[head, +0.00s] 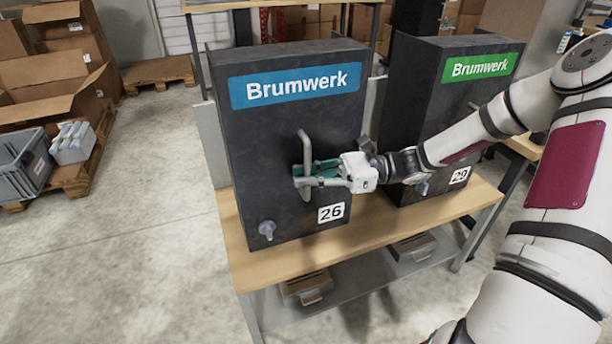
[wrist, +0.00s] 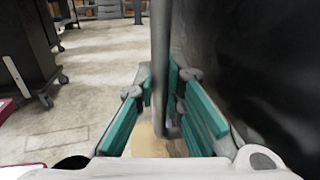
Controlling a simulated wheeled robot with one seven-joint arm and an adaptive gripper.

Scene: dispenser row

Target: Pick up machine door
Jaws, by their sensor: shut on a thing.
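The machine door is the dark front panel (head: 270,180) of the left cabinet, with a blue Brumwerk label, a "26" tag and a vertical grey bar handle (head: 305,145). It looks closed. My gripper (head: 304,175) is shut on the lower part of the handle, its green-padded fingers on either side of the bar. In the wrist view, the handle (wrist: 160,60) runs upright between the fingers (wrist: 160,95), and the dark door face (wrist: 260,60) lies close on the right. A small grey knob (head: 266,229) sits at the door's lower left.
A second dark cabinet with a green Brumwerk label (head: 482,66) stands to the right, partly behind my arm. Both stand on a wooden bench (head: 395,222). Cardboard boxes (head: 50,95) and a grey crate (head: 22,165) are at left. The floor (head: 150,250) left of the bench is clear.

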